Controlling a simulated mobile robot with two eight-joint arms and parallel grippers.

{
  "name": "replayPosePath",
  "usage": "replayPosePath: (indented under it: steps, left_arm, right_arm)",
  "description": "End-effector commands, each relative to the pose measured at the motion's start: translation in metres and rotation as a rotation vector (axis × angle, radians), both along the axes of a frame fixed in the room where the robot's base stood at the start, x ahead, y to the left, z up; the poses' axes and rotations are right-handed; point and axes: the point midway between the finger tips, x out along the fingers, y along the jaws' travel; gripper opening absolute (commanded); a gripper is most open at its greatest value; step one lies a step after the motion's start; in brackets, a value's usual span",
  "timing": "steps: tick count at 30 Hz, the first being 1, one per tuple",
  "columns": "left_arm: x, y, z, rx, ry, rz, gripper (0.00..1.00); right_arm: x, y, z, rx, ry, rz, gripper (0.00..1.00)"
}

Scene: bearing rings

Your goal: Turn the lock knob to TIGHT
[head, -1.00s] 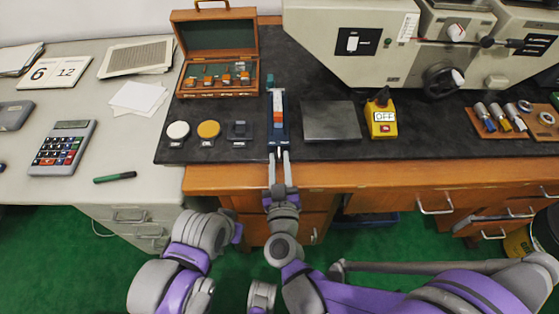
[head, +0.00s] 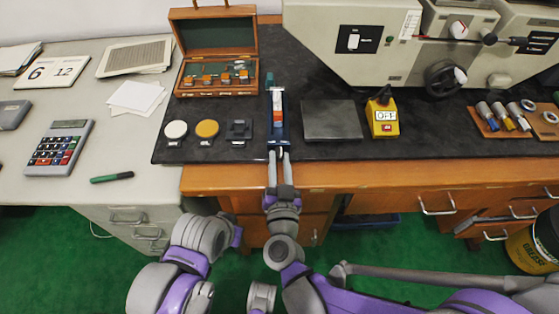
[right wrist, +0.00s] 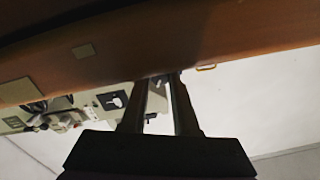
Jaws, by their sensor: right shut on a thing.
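A narrow blue fixture (head: 269,106) with a white and orange strip stands upright in the picture on the dark mat, near the bench's front edge. My right gripper (head: 278,152) is at its near end, shut on a small part there that I take to be the lock knob. The knob is mostly hidden between the fingers, and I cannot read any TIGHT mark or its angle. In the right wrist view the two fingers (right wrist: 158,98) point at the bench underside and pale background; no knob is clear there. My left gripper is not clearly in view.
A grey plate (head: 332,120) and a yellow OFF box (head: 383,121) stand right. A wooden case (head: 218,88) and large machine (head: 385,45) are behind.

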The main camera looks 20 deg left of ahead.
Motion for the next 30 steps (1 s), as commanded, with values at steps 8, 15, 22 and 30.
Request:
replayPosePath:
  steps: [8,15,22,30]
  left_arm:
    - [0.0,0.0,0.0,0.0,0.0,0.0,0.0]
    - [0.0,0.0,0.0,0.0,0.0,0.0,0.0]
    - [0.0,0.0,0.0,0.0,0.0,0.0,0.0]
    - [0.0,0.0,-0.002,0.0,0.001,0.0,0.0]
  right_arm:
    - [0.0,0.0,0.0,-0.002,-0.001,0.0,0.57]
    - [0.0,0.0,0.0,-0.003,-0.001,0.0,0.59]
    - [-0.016,-0.004,0.0,-0.002,-0.001,0.003,0.59]
    - [-0.069,-0.02,-0.001,-0.001,-0.001,0.004,0.59]
